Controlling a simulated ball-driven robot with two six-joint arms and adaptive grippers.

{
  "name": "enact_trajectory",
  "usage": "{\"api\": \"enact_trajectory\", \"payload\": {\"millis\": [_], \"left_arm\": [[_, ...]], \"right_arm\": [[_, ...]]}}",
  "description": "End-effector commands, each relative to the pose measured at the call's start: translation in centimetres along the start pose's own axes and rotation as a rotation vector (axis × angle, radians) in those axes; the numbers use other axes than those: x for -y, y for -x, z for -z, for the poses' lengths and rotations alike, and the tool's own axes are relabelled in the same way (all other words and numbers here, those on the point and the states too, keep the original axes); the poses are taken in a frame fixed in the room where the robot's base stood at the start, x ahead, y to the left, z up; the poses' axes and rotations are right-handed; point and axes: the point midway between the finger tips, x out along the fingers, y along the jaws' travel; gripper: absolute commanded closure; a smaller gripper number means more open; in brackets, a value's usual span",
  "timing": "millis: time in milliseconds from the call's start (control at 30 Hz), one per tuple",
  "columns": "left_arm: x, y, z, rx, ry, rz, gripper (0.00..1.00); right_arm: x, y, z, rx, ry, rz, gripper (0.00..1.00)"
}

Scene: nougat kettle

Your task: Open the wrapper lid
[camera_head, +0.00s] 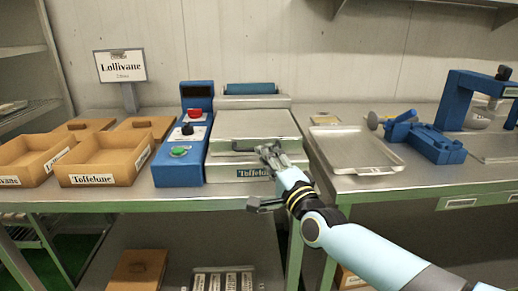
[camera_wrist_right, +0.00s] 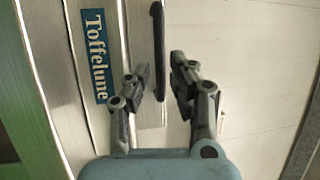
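The wrapper (camera_head: 253,140) is a grey box-like machine on the bench, with a blue "Toffelune" label on its front. Its flat lid (camera_head: 258,124) lies down, shut. A dark bar handle (camera_head: 240,145) runs along the lid's front edge. My right gripper (camera_head: 268,152) is at the right end of this handle. In the right wrist view, the fingers of my right gripper (camera_wrist_right: 160,68) are apart, with the end of the handle (camera_wrist_right: 158,45) between them; I cannot tell whether they touch it. My left gripper is not in view.
A blue control box (camera_head: 183,150) with red and green buttons stands left of the wrapper. Cardboard trays (camera_head: 104,160) are farther left. A metal tray (camera_head: 352,150) and blue tools (camera_head: 430,140) lie to the right. A wall (camera_head: 240,45) stands behind the bench.

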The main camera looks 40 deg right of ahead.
Motion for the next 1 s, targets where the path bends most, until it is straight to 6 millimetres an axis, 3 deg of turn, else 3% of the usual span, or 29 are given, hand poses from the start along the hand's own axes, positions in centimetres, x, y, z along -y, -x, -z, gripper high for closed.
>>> {"api": "enact_trajectory", "payload": {"millis": [100, 300, 567, 767, 1000], "left_arm": [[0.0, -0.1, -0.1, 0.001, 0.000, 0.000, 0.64], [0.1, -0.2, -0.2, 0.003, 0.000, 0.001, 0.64], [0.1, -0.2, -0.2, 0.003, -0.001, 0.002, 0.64], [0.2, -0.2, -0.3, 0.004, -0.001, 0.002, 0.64], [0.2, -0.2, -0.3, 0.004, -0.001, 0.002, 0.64]], "right_arm": [[0.0, -2.1, 0.0, -0.001, 0.000, 0.000, 0.78], [-0.1, -3.8, 0.0, 0.000, -0.001, -0.001, 0.78], [-0.1, -3.9, 0.0, 0.000, 0.000, -0.002, 0.78], [-0.1, -3.9, 0.0, 0.000, 0.000, -0.002, 1.00], [-0.1, -3.9, 0.0, 0.000, 0.001, -0.003, 1.00]]}}
